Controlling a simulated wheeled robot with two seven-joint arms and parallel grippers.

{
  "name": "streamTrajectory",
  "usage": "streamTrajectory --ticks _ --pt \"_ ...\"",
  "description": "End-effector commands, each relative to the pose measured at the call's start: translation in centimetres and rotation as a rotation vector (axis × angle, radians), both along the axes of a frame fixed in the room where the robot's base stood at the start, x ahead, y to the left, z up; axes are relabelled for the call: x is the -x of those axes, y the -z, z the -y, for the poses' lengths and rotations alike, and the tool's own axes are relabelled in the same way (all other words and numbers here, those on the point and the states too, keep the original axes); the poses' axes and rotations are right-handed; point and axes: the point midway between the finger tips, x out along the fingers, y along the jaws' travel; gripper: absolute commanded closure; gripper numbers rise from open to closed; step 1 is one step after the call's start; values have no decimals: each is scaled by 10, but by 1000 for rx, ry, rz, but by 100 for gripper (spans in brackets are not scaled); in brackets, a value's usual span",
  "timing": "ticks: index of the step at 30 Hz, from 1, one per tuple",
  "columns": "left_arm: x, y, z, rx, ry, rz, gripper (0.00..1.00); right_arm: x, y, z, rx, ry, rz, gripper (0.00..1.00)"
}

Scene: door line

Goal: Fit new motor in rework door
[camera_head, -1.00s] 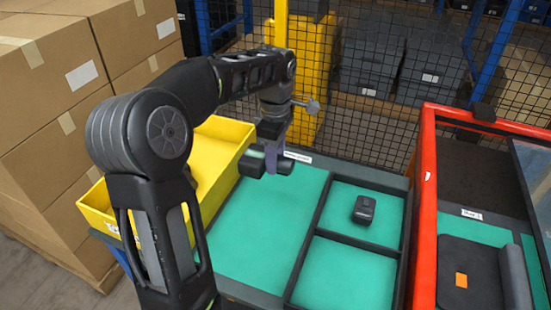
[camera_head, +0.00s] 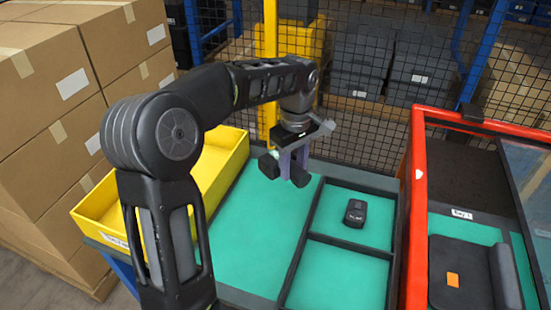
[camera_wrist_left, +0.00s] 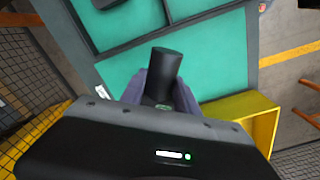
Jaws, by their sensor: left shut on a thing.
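My left gripper (camera_head: 291,174) is shut on a black cylindrical part, which looks like the motor (camera_head: 299,177), above the green table. In the left wrist view the motor (camera_wrist_left: 164,68) sticks out from between the two purple-grey fingers (camera_wrist_left: 160,95); its other end is hidden by the gripper. A dark grey door-like panel (camera_head: 455,268) with an orange label lies in the red-framed bay (camera_head: 418,190) at the right. A small black device (camera_head: 355,212) lies in the upper compartment of the divided tray (camera_head: 318,238). My right gripper is out of view.
A yellow bin (camera_head: 95,205) stands left of the green table (camera_head: 232,240), partly behind my left arm. Cardboard boxes (camera_head: 60,130) are stacked at the left. A mesh fence (camera_head: 370,130) runs behind. The lower tray compartment (camera_head: 340,280) is empty.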

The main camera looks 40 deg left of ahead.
Motion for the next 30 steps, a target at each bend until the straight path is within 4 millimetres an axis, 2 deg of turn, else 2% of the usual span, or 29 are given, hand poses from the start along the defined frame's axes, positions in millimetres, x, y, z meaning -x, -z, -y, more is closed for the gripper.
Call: streamTrajectory --ticks 1,6,9,13,18,26,30 --pt "-6 3 17 1 129 2 100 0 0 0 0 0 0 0" --pt "-22 14 71 1 622 5 100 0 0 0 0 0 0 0" --pt "-28 19 99 -2 882 7 100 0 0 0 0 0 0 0" --pt "-32 25 127 -5 1133 7 100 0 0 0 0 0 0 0" --pt "-33 28 142 -7 1286 7 100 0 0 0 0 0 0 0" --pt "-33 28 143 -7 1301 7 100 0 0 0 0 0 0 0" --pt "-33 28 144 -7 1301 8 100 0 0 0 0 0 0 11"
